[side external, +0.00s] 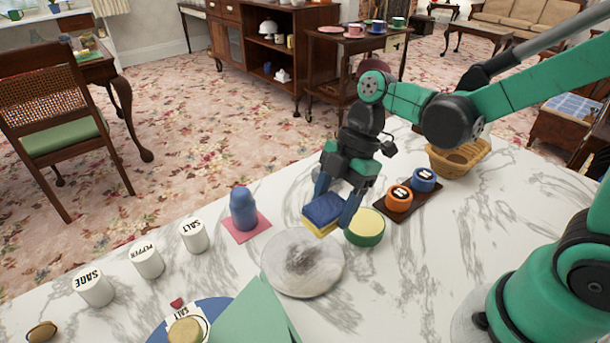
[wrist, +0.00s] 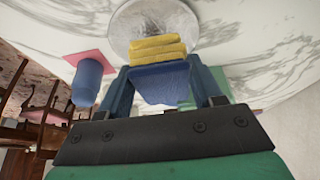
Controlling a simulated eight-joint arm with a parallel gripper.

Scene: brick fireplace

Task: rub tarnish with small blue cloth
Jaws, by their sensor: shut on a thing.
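My gripper (side external: 336,204) points down over the marble table and is shut on a small folded blue piece (side external: 323,208) with a yellow lower part, which I take for the blue cloth. In the wrist view, the blue cloth (wrist: 160,83) sits between my two fingers, with yellow layers (wrist: 157,48) beyond it. A round silvery plate (side external: 322,285) lies just in front of the cloth. The dark tarnish (side external: 301,258) is a smudge at the plate's middle. The cloth is by the plate's far edge; I cannot tell whether they touch.
A green tin with a yellow top (side external: 365,227) stands close right of my gripper. Behind it are a dark tray (side external: 411,210) with orange and blue pots and a basket (side external: 458,160). A blue cylinder (side external: 243,210) and several white jars (side external: 148,262) stand left. A green sheet (side external: 258,318) rises in front.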

